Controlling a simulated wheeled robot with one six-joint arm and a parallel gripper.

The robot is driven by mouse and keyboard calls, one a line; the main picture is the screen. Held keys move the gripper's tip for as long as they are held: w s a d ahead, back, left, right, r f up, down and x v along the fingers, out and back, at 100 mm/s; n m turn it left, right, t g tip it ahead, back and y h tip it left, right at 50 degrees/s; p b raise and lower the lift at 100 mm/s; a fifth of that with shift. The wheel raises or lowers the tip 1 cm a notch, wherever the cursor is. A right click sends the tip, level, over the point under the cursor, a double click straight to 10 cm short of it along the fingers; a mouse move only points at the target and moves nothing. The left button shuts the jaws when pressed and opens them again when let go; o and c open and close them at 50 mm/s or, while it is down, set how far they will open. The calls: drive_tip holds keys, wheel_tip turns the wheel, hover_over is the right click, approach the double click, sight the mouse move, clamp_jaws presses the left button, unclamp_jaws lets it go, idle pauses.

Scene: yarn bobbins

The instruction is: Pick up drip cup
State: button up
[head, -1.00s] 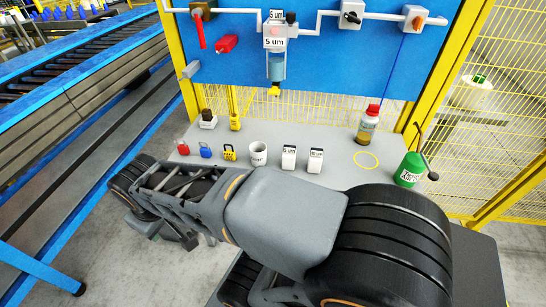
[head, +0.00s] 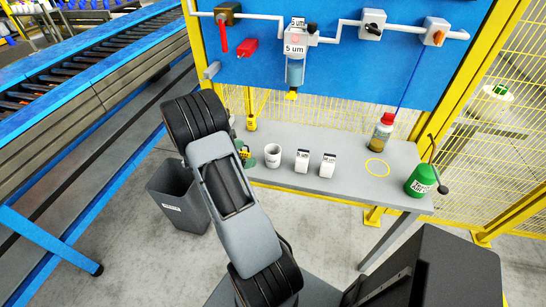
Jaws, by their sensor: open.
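The drip cup (head: 272,156) is a small white cup with dark lettering on its side. It stands upright on the grey bench (head: 335,185), left of the two white filter boxes, and is in plain sight. My arm reaches up on the left of the head view, with its upper part left of the cup. I cannot make out my gripper; no fingers are seen at the cup.
Two white boxes (head: 302,161) (head: 327,165) stand right of the cup. A grey bin (head: 178,196) stands on the floor.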

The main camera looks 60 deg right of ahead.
drive_tip(key=p, duration=0.1)
approach(279, 149)
drive_tip(key=s, duration=0.1)
drive_tip(key=shift+w+p+x, duration=0.2)
drive_tip(key=shift+p+x, duration=0.25)
drive_tip(key=shift+x, duration=1.2)
drive_tip(key=shift+w+p+x, duration=0.15)
drive_tip(key=shift+p+x, duration=0.25)
drive_tip(key=shift+x, duration=1.2)
drive_tip(key=shift+f, duration=0.15)
drive_tip(key=shift+c, duration=0.3)
drive_tip(key=c, duration=0.9)
drive_tip(key=shift+c, duration=0.2)
